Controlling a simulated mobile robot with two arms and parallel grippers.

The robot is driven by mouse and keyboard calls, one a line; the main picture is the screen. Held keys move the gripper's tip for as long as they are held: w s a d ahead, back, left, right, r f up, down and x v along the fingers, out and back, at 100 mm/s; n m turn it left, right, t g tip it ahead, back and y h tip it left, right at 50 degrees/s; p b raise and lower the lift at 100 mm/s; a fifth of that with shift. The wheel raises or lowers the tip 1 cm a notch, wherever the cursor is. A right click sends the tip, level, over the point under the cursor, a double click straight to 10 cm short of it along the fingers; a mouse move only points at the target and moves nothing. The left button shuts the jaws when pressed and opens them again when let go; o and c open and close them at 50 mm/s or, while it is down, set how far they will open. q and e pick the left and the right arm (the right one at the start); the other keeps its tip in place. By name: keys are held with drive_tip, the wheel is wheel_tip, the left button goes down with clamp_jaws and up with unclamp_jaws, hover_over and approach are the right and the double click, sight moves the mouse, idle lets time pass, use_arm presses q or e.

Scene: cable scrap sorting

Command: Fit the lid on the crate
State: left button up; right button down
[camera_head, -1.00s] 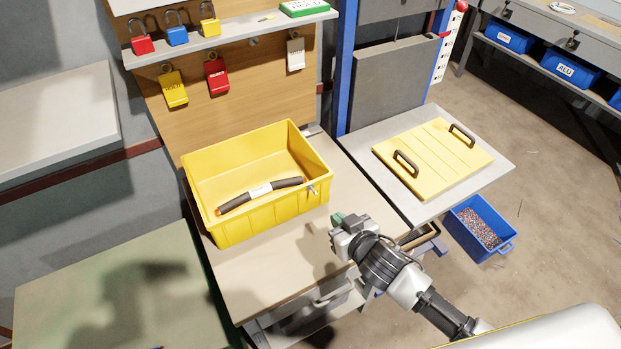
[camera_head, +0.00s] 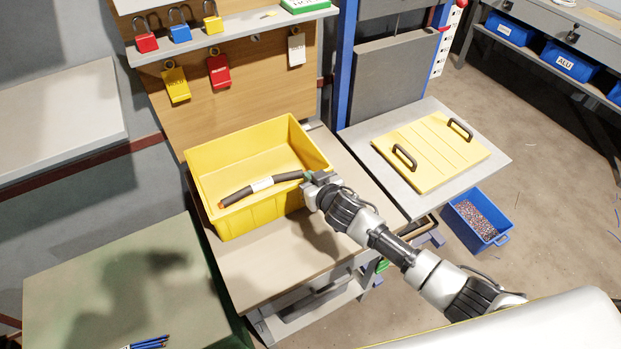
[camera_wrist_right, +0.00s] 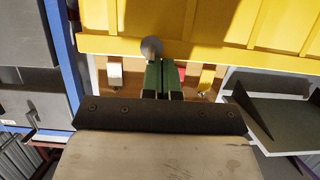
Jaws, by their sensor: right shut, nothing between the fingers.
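The open yellow crate (camera_head: 235,222) stands on the workbench. A dark cable piece (camera_head: 240,193) with a white label lies in it. The flat yellow lid (camera_head: 445,160), with two dark handles, lies on the grey side table to the right. My left gripper is out of view.
The grey side table (camera_head: 410,202) carries the lid. A blue bin (camera_head: 495,238) of granules stands on the floor beside it. Padlocks (camera_head: 179,34) and tags (camera_head: 218,72) are at the back board. The bench top (camera_head: 260,265) in front of the crate is clear.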

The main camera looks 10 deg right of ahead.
drive_tip(key=shift+s+f, duration=0.2)
drive_tip(key=shift+f, duration=0.15)
drive_tip(key=s+d+p, duration=0.4)
drive_tip(key=s, duration=0.8)
drive_tip(key=shift+f, duration=0.15)
drive_tip(key=f+v, duration=0.2)
drive_tip(key=v, duration=0.9)
drive_tip(key=shift+s+d, duration=0.2)
drive_tip(key=shift+s, duration=0.4)
